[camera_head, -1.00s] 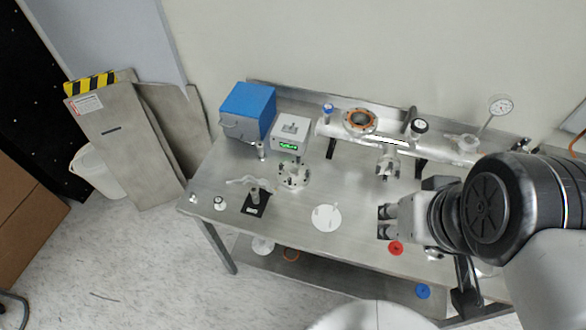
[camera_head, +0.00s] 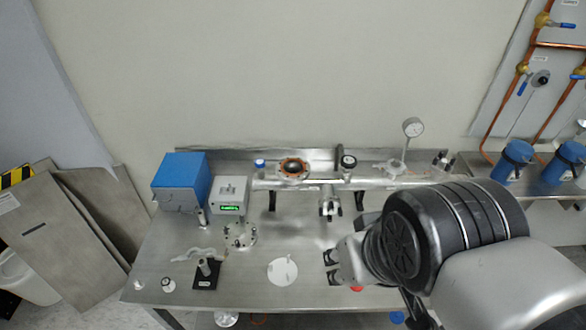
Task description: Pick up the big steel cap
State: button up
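A pale round disc (camera_head: 282,272) with small raised marks lies flat near the front middle of the steel table. It looks most like the big steel cap, but I cannot tell for sure at this size. My gripper (camera_head: 329,268) is just to the right of the disc, with its two dark fingers apart and pointing left. Nothing shows between the fingers. Whether it is above the table or level with the disc is hard to tell. My arm hides the table's right part.
A steel table (camera_head: 235,290) carries a blue box (camera_head: 181,182), a meter with green digits (camera_head: 230,195), a round flanged part (camera_head: 239,236) and a black-based stand (camera_head: 206,275). Blue pumps or filters (camera_head: 513,161) stand at right.

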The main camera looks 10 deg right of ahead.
aim_at(243, 232)
jog(key=i+j+z, duration=0.1)
jog(key=j+z, duration=1.35)
jog(key=k+j, duration=0.05)
jog(key=j, duration=0.05)
